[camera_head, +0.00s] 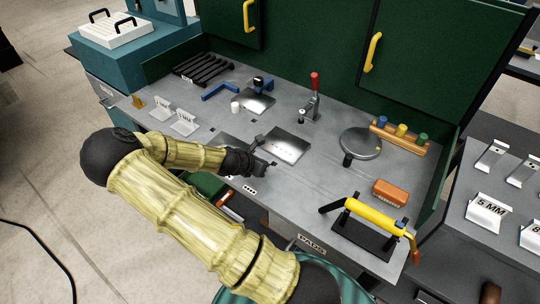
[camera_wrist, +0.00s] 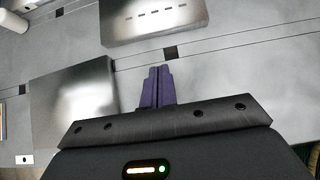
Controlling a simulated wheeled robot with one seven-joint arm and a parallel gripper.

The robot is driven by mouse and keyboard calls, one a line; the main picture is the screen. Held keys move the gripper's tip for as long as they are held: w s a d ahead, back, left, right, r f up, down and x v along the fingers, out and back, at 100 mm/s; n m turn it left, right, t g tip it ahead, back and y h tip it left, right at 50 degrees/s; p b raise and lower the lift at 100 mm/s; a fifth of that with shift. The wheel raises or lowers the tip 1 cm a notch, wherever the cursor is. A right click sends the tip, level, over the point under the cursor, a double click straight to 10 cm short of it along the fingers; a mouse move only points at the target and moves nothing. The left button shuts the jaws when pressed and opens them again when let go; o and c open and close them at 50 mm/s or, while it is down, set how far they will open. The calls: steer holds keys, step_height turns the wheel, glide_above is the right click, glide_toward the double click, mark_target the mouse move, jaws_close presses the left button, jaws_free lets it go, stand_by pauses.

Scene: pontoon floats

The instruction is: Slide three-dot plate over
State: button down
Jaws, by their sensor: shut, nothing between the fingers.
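My gripper (camera_head: 266,168) is shut and empty, low over the bench beside the near edge of a flat metal plate (camera_head: 287,145). In the wrist view the closed purple fingertips (camera_wrist: 158,72) are near a small dark square on a bench line. A plate with several short dark marks (camera_wrist: 155,22) lies ahead of them, with a gap between. A second, plain-looking plate (camera_wrist: 72,100) lies left of the fingers, its near part partly hidden by my gripper. I cannot tell which plate has three dots. A small white dotted label (camera_head: 249,190) is at the bench front.
A red-handled toggle clamp (camera_head: 314,95) stands behind the plates. A round grey disc (camera_head: 361,142), an orange brick (camera_head: 390,192) and a yellow roller fixture (camera_head: 373,217) are at the right. Another plate (camera_head: 258,101) and a blue bracket (camera_head: 220,91) lie farther back.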

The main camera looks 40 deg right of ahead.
mark_target(275, 156)
steer(key=shift+w+d+f+p, duration=0.2)
steer(key=shift+w+d, duration=0.1)
steer(key=shift+d, duration=0.5)
steer(key=shift+w+d+f+p, duration=0.15)
steer(key=shift+w+d, duration=0.1)
steer(key=shift+d, duration=0.55)
steer(key=shift+w+d+f+p, duration=0.2)
steer(key=shift+w+d, duration=0.1)
steer(key=shift+d, duration=0.5)
